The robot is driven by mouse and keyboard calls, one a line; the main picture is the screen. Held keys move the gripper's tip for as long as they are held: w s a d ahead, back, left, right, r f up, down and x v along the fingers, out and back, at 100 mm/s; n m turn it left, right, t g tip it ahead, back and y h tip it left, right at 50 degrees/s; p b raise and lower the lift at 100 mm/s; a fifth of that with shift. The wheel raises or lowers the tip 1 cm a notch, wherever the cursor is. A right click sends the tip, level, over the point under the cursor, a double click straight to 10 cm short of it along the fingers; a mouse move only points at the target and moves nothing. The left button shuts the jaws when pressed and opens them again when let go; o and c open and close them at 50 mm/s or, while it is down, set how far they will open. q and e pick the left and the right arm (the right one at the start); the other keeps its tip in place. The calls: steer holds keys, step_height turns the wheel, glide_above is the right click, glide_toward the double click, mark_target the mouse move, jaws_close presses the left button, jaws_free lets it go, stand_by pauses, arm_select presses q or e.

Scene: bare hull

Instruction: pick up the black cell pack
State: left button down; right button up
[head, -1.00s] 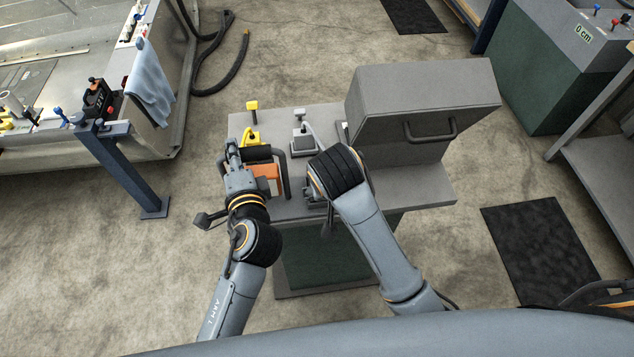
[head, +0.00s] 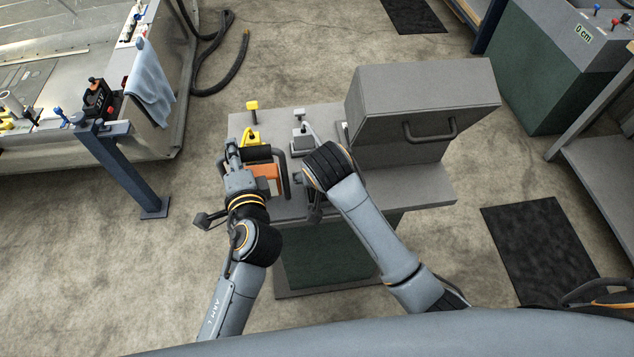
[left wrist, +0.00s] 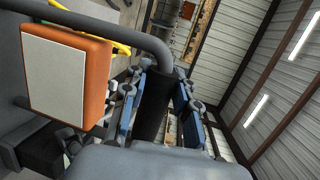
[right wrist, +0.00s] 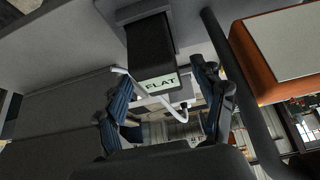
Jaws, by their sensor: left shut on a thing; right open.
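The black cell pack (right wrist: 148,67) is a dark block with a pale label reading FLAT, seen in the right wrist view. My right gripper (right wrist: 163,88) is open, its two blue fingers on either side of the pack's label end; I cannot tell whether they touch it. In the head view my right wrist hides that gripper and the pack. My left gripper (head: 238,157) is shut on the black grip (left wrist: 155,105) of a grey tubular handle (left wrist: 115,30). The handle is beside an orange box (head: 266,174) with a pale panel, which stands on the grey bench (head: 420,187).
A large grey case (head: 420,105) with a handle stands at the bench's right. A yellow fixture (head: 252,135) and a grey fixture with a dark pad (head: 303,143) are at the back. A blue post (head: 130,170) stands to the left. The bench's front right is clear.

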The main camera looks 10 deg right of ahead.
steer(key=shift+x, duration=0.85)
steer(key=shift+c, duration=0.4)
steer(key=shift+r, duration=0.1)
steer(key=c, duration=1.3)
step_height(320, 180, up, 10)
steer(key=o, duration=0.7)
steer(key=c, duration=0.7)
step_height(320, 180, up, 7)
